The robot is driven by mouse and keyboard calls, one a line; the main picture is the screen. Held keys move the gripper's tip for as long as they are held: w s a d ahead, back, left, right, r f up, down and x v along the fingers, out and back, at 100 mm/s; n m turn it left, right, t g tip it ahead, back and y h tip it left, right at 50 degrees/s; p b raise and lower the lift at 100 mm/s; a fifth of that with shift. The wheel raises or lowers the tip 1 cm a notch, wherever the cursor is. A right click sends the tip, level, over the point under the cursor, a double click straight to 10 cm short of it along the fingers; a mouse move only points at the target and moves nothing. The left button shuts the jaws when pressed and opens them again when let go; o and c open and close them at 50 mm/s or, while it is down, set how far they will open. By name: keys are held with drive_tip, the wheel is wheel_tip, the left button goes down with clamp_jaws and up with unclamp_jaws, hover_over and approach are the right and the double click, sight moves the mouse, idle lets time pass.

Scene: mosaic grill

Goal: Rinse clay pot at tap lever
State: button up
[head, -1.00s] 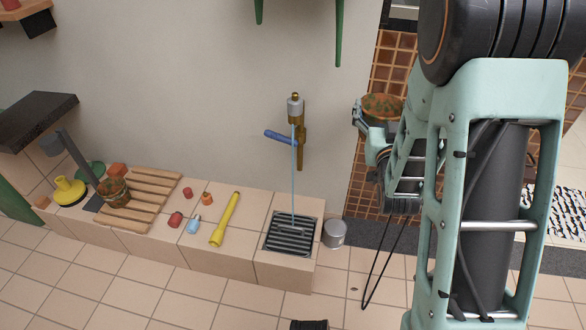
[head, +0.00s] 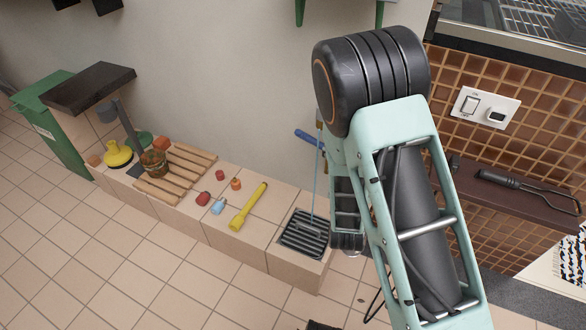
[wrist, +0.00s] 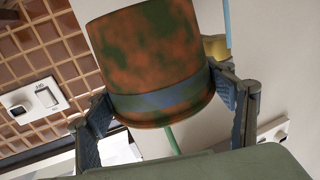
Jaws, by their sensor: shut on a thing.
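The clay pot (wrist: 150,60) is orange-brown with green blotches and a dull blue band. In the wrist view my gripper (wrist: 165,105) is shut on it, one finger on each side of the band. The pot and gripper are hidden behind my arm in the head view. The blue tap lever (head: 308,138) sticks out from the wall; my arm hides the tap body. A thin blue water stream (head: 317,185) falls to the drain grate (head: 303,236). In the wrist view the stream (wrist: 227,22) passes right of the pot, apart from it in the picture.
A tiled ledge holds a yellow flashlight-shaped tool (head: 248,207), several small coloured items, a wooden rack (head: 190,165), a brown pot (head: 154,162) and a yellow plunger-like thing (head: 117,154). A brown shelf (head: 525,200) with a dark-handled tool is at right.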

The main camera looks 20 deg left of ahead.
drive_tip(key=s+a+f+n+y+p, duration=0.1)
drive_tip(key=s+a+f, duration=0.2)
drive_tip(key=s+a, duration=0.3)
drive_tip(key=s+a+f+n+y+p, duration=0.1)
drive_tip(key=s+a+f, duration=0.2)
drive_tip(key=s+a, duration=0.3)
drive_tip(key=w+d+f+b, duration=0.2)
drive_tip(key=w, duration=1.2)
drive_tip(key=shift+w+f+g, duration=0.15)
drive_tip(key=shift+f+g, duration=0.1)
drive_tip(key=shift+g, duration=0.05)
drive_tip(key=shift+d, duration=0.2)
drive_tip(key=shift+d+b, duration=0.35)
drive_tip(key=shift+d, duration=0.1)
drive_tip(key=shift+a, duration=0.2)
drive_tip(key=shift+a+b, duration=0.35)
drive_tip(key=shift+a, duration=0.05)
